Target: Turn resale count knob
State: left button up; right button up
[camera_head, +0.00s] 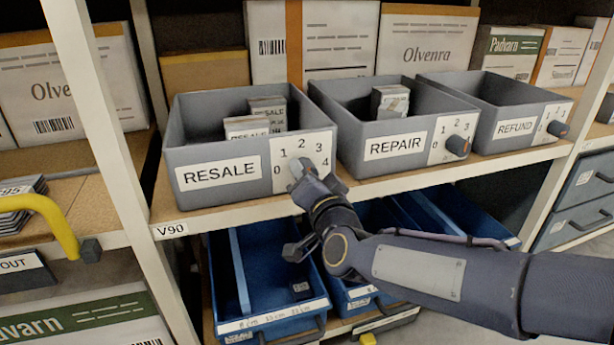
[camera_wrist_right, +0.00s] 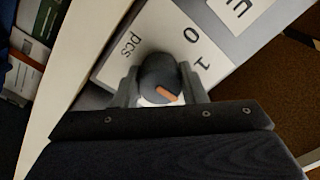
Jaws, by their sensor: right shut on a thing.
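The grey RESALE bin (camera_head: 215,175) stands on the shelf at the left of three bins. Its white dial plate (camera_head: 317,150) shows the numbers 1 to 4 in the head view; 0, 1 and "pcs" show in the right wrist view. My right gripper (camera_head: 303,177) is at this plate, its fingers shut on both sides of the dark round count knob (camera_wrist_right: 158,72). The knob has an orange mark, pointing toward the lower right in the wrist view. In the head view the gripper mostly hides the knob. My left gripper is out of view.
The REPAIR bin (camera_head: 350,150) and REFUND bin (camera_head: 490,130) stand to the right with similar knobs. Small labelled boxes (camera_head: 247,126) lie in the RESALE bin. Blue bins (camera_head: 270,322) sit below, under my right arm. A white rack post (camera_head: 105,120) stands left.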

jog(key=o, duration=1)
jog(key=shift+s, duration=0.1)
jog(key=p+v, duration=0.1)
jog(key=v, duration=0.6)
jog(key=shift+s+d+p, duration=0.1)
jog(key=shift+s+p, duration=0.2)
jog(key=shift+p, duration=0.1)
